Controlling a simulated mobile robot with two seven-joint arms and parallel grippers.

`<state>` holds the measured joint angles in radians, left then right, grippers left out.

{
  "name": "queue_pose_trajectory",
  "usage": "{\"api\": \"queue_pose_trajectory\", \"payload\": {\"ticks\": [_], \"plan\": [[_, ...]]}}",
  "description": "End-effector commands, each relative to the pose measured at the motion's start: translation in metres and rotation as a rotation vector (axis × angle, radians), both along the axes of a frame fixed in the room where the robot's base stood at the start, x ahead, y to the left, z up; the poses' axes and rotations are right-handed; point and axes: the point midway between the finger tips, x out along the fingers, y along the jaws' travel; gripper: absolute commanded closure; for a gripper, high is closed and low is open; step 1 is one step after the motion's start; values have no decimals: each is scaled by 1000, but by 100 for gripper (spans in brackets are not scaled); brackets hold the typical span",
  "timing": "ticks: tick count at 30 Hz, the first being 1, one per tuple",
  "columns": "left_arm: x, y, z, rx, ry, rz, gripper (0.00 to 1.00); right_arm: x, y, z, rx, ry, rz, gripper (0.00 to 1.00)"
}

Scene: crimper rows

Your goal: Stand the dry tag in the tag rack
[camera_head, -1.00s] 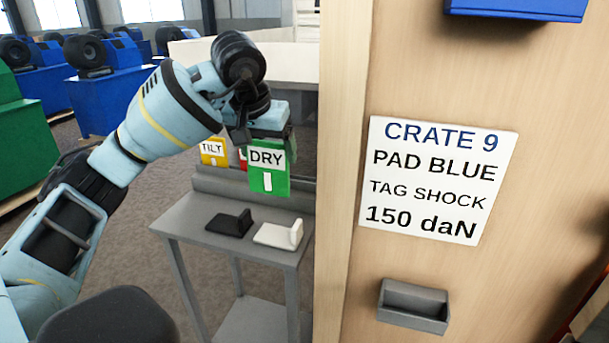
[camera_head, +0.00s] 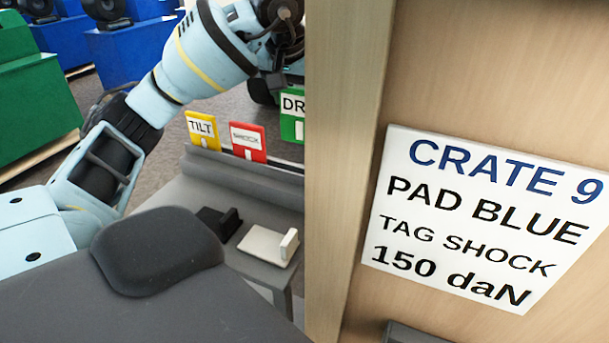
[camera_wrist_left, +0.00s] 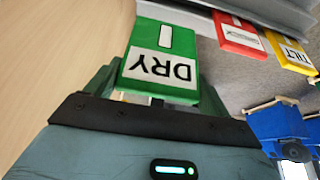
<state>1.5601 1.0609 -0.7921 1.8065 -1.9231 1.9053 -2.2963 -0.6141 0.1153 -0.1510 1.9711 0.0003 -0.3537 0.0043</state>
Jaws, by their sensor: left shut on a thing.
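The green dry tag (camera_head: 292,118) hangs upright below my left gripper (camera_head: 288,86), its right part hidden by the wooden crate edge. In the left wrist view the gripper (camera_wrist_left: 158,92) is shut on the dry tag (camera_wrist_left: 160,58), with its label readable upside down. The tag rack (camera_head: 235,170) is a grey ledge along the back of a grey table. A yellow tilt tag (camera_head: 202,130) and a red shock tag (camera_head: 248,142) stand in it. The dry tag is right of the red one; I cannot tell whether it touches the rack. My right gripper is out of view.
The wooden crate (camera_head: 345,140) with a white label (camera_head: 480,215) fills the right side and hides part of the table. A black bracket (camera_head: 218,224) and a white bracket (camera_head: 268,244) lie on the table. Blue machines (camera_head: 130,50) stand behind.

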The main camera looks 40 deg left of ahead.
Motion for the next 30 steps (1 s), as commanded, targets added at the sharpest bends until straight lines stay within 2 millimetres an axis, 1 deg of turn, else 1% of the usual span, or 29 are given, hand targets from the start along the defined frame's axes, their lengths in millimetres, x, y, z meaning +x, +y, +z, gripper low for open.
{"api": "queue_pose_trajectory", "payload": {"ticks": [2,4,9,12,15,22,30], "plan": [[0,0,-3,1,1,0,41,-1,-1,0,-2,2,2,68],[0,0,-12,1,2,1,41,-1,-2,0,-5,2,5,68],[-1,1,-42,2,3,1,41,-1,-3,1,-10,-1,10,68],[-1,0,-55,1,1,0,41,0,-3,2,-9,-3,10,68],[0,0,-61,0,-1,1,41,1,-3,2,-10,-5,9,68],[0,0,-66,1,-1,1,41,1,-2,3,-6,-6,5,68],[-1,0,-98,1,-1,1,41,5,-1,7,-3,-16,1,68]]}}
